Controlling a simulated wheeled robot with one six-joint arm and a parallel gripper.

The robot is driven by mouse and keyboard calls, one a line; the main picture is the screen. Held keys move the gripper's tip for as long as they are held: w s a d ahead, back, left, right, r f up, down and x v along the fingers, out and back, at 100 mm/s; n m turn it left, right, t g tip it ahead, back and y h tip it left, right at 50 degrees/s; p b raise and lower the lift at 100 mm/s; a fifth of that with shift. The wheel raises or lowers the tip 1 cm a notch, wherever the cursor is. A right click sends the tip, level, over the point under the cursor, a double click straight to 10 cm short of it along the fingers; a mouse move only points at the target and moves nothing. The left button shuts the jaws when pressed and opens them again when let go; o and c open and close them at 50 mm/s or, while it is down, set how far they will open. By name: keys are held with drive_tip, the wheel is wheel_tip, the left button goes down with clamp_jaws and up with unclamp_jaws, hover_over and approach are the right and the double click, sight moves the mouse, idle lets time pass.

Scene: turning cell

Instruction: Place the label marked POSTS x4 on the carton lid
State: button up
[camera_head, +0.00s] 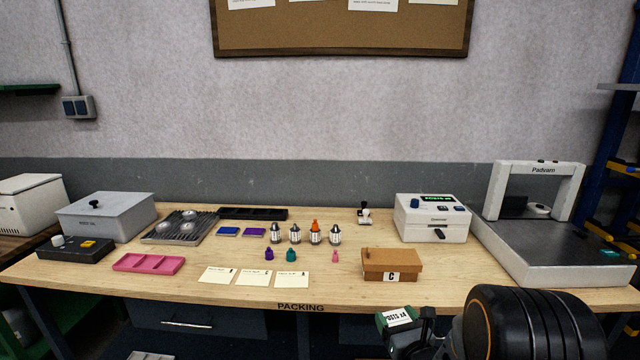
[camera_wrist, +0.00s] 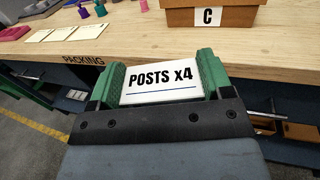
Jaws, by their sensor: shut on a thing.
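My gripper (camera_wrist: 162,84) is shut on a white label (camera_wrist: 160,86) that reads POSTS x4, held between its green fingers. In the head view the label (camera_head: 398,317) and my gripper (camera_head: 402,322) are in front of the table's front edge, below the carton. The brown carton (camera_head: 391,270) stands near the front edge of the table, right of the middle, with a white C tag on its front. Its brown lid (camera_head: 392,255) is on top and looks bare. In the wrist view the carton (camera_wrist: 180,18) is at the top, beyond the label and apart from it.
A white printer-like box (camera_head: 432,220) stands behind the carton, and a grey machine marked Padvarn (camera_head: 540,255) is at right. The table edge (camera_head: 300,306) lies between gripper and carton.

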drive_tip(key=a, duration=0.1)
drive_tip(key=a+f+y, duration=0.1)
drive_tip(key=a, duration=0.1)
drive_tip(key=shift+n, duration=0.4)
